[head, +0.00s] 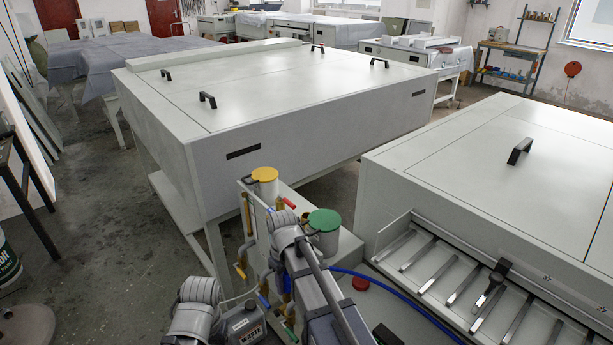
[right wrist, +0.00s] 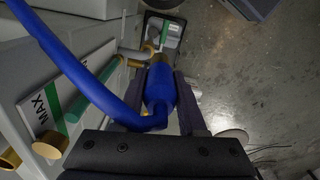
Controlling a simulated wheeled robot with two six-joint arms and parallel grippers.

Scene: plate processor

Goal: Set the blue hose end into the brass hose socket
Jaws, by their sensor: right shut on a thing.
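In the right wrist view the blue hose end (right wrist: 160,92) is a thick blue sleeve between the two dark fingers of my right gripper (right wrist: 162,100), which is shut on it. A brass piece (right wrist: 160,59) shows at its far tip, in line with it. I cannot tell whether this is the brass hose socket or part of the hose end, nor how deep anything sits. The blue hose (right wrist: 75,72) loops back to the upper left; it also shows in the head view (head: 391,296). My left arm shows at the bottom of the head view, but its gripper does not.
Yellow-lidded (head: 265,175) and green-lidded (head: 324,220) pots stand by the pipes, close to my right arm. A grey waste canister (head: 246,325) is below. A large grey processor (head: 290,95) stands behind, and another machine (head: 510,175) on the right. Floor is open at left.

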